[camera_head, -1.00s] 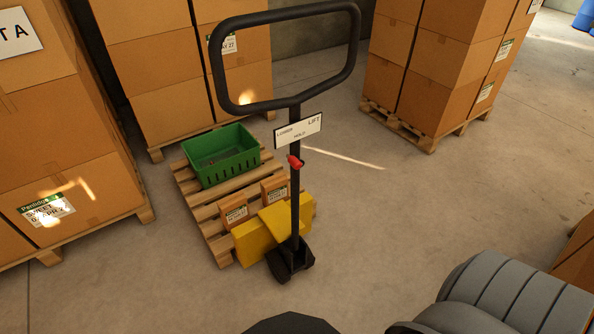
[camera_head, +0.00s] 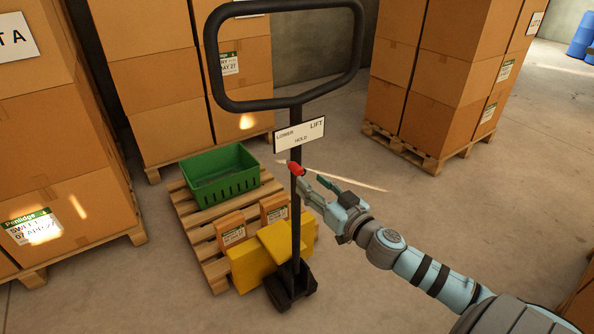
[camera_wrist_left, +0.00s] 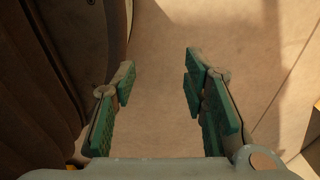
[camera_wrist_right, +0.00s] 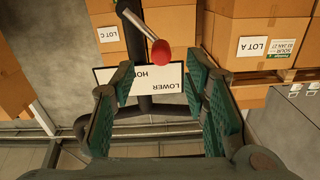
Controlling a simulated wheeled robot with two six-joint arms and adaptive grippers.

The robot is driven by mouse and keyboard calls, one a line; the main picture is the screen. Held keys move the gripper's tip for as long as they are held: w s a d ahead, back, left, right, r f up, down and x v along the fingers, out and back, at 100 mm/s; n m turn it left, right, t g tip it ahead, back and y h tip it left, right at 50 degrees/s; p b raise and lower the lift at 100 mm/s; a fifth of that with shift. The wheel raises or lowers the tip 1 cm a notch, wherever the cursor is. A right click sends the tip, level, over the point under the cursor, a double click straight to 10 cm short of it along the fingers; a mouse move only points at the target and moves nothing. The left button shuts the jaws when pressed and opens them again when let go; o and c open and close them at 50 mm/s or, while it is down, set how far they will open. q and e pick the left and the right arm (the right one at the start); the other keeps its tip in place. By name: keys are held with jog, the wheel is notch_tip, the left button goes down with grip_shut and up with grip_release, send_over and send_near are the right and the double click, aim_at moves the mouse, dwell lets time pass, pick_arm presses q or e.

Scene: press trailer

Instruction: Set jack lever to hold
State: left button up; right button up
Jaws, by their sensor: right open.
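The pallet jack's black handle (camera_head: 362,40) stands upright. Its white plate (camera_head: 287,146) reads LOWER, HOLD and LIFT. The jack lever's red knob (camera_head: 295,168) sits just below the plate at the post; which marking it is set to is unclear. In the right wrist view the red knob (camera_wrist_right: 161,53) tips a silver rod, beyond the fingertips and roughly between them. My right gripper (camera_head: 311,184) is open and empty, just right of the knob. No contact can be made out. My left gripper (camera_wrist_left: 160,78) is open and empty over bare floor, outside the head view.
The jack's yellow body (camera_head: 258,262) stands at a wooden pallet (camera_head: 197,232) holding a green crate (camera_head: 220,176) and small boxes (camera_head: 232,228). Tall carton stacks stand at left (camera_head: 60,150), behind (camera_head: 160,80) and at back right (camera_head: 440,80). The floor right of the jack is clear.

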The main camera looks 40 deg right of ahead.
aim_at(301, 173)
jog(key=shift+w+r+p, duration=0.2)
jog(key=shift+w+r, duration=0.05)
jog(key=shift+w, duration=0.3)
jog(key=shift+w+r+p, duration=0.15)
jog(key=shift+w+r, duration=0.05)
jog(key=shift+w, duration=0.3)
jog(key=w+b, duration=0.1)
jog(key=w, duration=0.1)
jog(key=w+f+b, duration=0.1)
jog(key=w, duration=0.1)
jog(key=shift+w, duration=0.6)
jog(key=shift+r, duration=0.2)
jog(key=c, duration=0.8)
pick_arm(q)
jog(key=shift+w+f, duration=0.15)
jog(key=shift+f, duration=0.3)
pick_arm(e)
grip_shut()
